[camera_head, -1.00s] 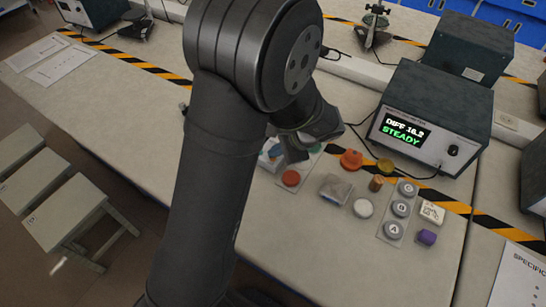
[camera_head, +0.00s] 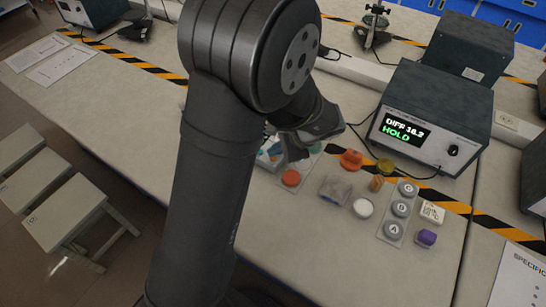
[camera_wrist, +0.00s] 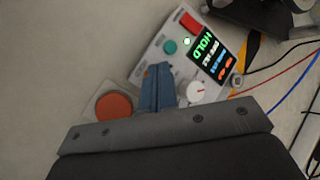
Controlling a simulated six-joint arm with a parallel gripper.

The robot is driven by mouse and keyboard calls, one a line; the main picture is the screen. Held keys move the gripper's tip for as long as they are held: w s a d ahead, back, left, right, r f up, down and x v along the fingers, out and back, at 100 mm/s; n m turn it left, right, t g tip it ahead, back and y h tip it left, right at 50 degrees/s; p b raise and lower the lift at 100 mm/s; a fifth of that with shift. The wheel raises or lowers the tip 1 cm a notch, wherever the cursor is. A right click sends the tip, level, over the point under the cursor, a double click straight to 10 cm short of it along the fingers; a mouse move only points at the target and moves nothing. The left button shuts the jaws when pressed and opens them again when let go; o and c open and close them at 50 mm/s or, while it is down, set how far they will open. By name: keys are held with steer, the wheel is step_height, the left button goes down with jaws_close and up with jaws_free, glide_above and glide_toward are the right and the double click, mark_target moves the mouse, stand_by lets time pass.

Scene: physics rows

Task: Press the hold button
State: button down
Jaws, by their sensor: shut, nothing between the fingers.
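In the wrist view, a small white panel (camera_wrist: 147,57) carries a teal round button (camera_wrist: 170,47), a red switch (camera_wrist: 190,21), a white knob (camera_wrist: 197,91) and a screen (camera_wrist: 209,50) reading HOLD. No label on the teal button can be read. My gripper (camera_wrist: 158,68) is shut and empty, its tips just beside the teal button; I cannot tell whether they touch the panel. In the head view, my gripper (camera_head: 296,152) partly hides the panel (camera_head: 267,158). The large meter's display (camera_head: 400,130) reads DIFF 16.2 HOLD.
A red-orange button (camera_wrist: 114,106) sits on a plate beside the panel. To the right in the head view are a glass-like block (camera_head: 335,190), a white disc (camera_head: 362,207), a strip of grey lettered buttons (camera_head: 400,209) and a purple block (camera_head: 426,237). Cables run right of the panel.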

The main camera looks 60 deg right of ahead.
mark_target(275, 159)
steer(key=shift+r, duration=0.25)
steer(key=shift+r, duration=2.5)
steer(key=shift+f, duration=0.1)
step_height(275, 159, up, 4)
steer(key=shift+f, duration=0.1)
